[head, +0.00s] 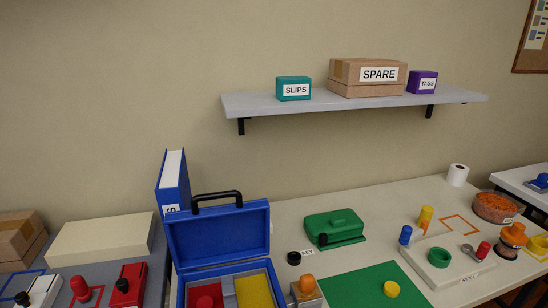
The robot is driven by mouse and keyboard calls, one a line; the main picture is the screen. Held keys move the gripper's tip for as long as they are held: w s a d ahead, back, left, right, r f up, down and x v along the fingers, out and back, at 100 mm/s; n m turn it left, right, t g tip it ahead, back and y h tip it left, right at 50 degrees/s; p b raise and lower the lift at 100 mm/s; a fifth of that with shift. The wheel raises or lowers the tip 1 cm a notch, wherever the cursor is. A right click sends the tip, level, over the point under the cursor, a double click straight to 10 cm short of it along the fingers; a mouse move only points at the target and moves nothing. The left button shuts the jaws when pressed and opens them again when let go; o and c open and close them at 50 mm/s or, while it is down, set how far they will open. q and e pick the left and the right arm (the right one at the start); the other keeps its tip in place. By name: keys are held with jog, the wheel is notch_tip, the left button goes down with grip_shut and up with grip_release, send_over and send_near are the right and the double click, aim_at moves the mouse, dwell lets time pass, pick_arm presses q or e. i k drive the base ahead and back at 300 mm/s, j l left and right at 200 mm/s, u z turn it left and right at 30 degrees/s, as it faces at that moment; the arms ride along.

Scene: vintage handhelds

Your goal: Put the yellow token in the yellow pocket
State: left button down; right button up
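An open blue case (218,236) stands at the front left of the table with its lid up. Inside it are a yellow pocket (254,291) on the right and a red pocket on the left with a round red piece (206,302). A grey divider (228,293) runs between them. I see no token in the visible part of the yellow pocket; its front is cut off by the picture edge. A short round yellow piece (391,289), which looks like the yellow token, rests on the green mat (350,285). Neither of my grippers is in view.
An orange-knobbed block (306,289) stands between case and mat. Behind are a green device (335,226) and a black knob (294,257). Right of the mat, a white tray (455,268) holds a green ring (439,257).

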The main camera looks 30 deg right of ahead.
aim_at(392, 289)
jog(key=z, duration=2)
